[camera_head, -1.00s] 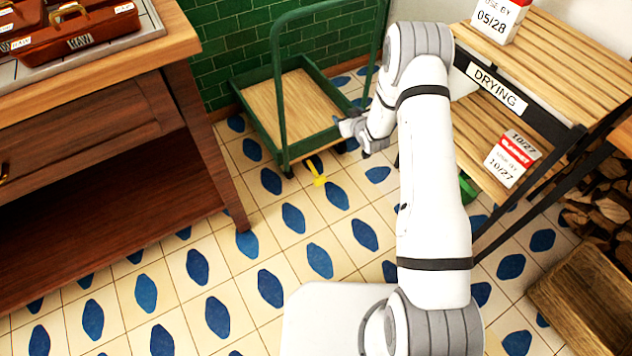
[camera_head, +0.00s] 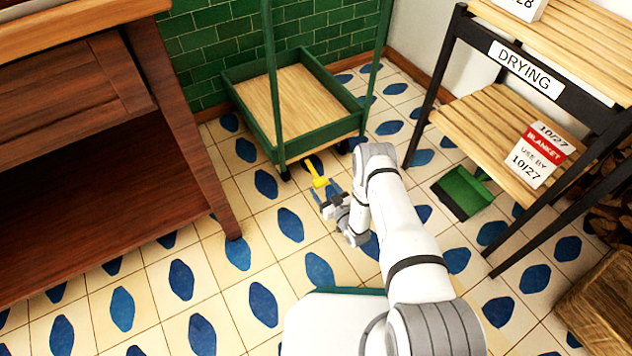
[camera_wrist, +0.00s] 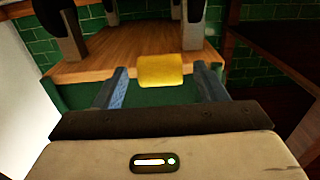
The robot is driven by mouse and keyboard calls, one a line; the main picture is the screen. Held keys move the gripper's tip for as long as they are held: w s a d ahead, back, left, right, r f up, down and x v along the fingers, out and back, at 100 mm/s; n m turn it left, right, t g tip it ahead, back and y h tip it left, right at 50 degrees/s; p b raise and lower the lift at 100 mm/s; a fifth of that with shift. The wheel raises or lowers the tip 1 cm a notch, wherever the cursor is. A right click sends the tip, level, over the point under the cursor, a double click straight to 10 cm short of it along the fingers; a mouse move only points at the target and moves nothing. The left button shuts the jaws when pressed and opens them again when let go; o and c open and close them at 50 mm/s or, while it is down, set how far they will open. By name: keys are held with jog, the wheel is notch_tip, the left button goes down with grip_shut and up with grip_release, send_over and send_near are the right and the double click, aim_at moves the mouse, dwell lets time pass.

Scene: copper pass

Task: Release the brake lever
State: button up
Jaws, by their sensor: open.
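The brake lever is a small yellow pedal (camera_head: 317,174) low at the front of a green cart (camera_head: 310,140) with a wooden deck, beside a dark wheel. My gripper (camera_head: 326,200) is low over the floor, just in front of and below the lever in the head view. In the wrist view, the lever's yellow end (camera_wrist: 161,71) shows between and slightly beyond the open fingers (camera_wrist: 160,88). The fingers hold nothing, and I cannot tell whether either one touches the lever. The lever's lower side is hidden in the wrist view.
A wooden table (camera_head: 150,100) stands at left. A black shelf rack with a DRYING sign (camera_head: 526,67) stands at right, with a green dustpan (camera_head: 462,191) on the floor beneath. A wooden crate (camera_head: 600,305) is at lower right.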

aim_at(317, 179)
jog(key=b+x, duration=0.1)
jog(key=x, duration=0.4)
jog(key=shift+b, duration=0.4)
